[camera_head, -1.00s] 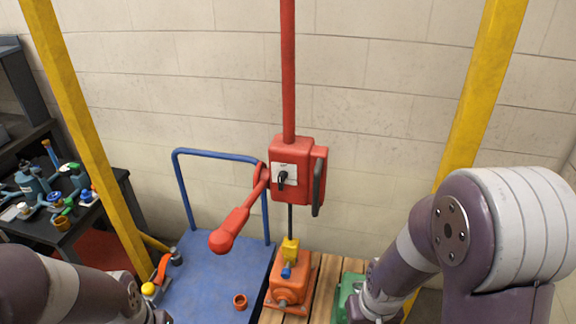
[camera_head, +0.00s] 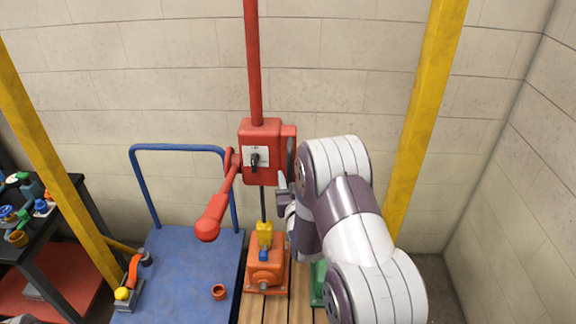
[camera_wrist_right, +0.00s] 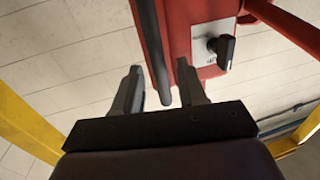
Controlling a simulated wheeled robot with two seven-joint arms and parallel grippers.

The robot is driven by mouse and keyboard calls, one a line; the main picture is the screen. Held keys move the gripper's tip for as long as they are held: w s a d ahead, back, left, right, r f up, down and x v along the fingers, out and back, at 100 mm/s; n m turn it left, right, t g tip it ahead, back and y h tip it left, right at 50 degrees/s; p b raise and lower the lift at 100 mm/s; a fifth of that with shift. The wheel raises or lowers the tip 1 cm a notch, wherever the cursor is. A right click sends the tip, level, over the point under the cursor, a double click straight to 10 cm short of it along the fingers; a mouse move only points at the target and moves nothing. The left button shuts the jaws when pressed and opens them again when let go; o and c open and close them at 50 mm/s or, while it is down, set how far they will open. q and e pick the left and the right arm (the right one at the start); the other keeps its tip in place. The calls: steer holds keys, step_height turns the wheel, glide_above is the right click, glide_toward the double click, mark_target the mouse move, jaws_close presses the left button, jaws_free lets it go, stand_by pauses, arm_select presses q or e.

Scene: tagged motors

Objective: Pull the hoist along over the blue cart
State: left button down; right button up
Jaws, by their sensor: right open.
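The red hoist (camera_head: 259,140) hangs on a red vertical pole, with a white plate, a black knob and a red lever (camera_head: 216,211) at its left. A dark handle bar runs down its right side; in the right wrist view the bar (camera_wrist_right: 152,45) lies between the fingers. My right gripper (camera_head: 284,188) is open at that bar, partly hidden by my arm; its fingers also show in the right wrist view (camera_wrist_right: 160,88). The blue cart (camera_head: 190,265) stands left of the hoist. Below the hoist, a yellow hook block (camera_head: 264,234) is at an orange motor (camera_head: 267,265).
The orange motor stands on a wooden pallet (camera_head: 275,309), with a green motor (camera_head: 318,284) beside it, partly hidden. Yellow posts (camera_head: 425,110) stand on both sides. A small orange ring (camera_head: 219,292) and a clamp-like tool (camera_head: 130,285) lie on the cart. A cluttered dark bench is at left.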

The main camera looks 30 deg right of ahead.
mark_target(290, 173)
steer(key=x, duration=0.2)
steer(key=shift+w+d, duration=0.25)
arm_select(q)
steer(key=shift+r+p, duration=0.3)
steer(key=shift+r, duration=0.2)
arm_select(e)
steer(key=shift+w, duration=0.4)
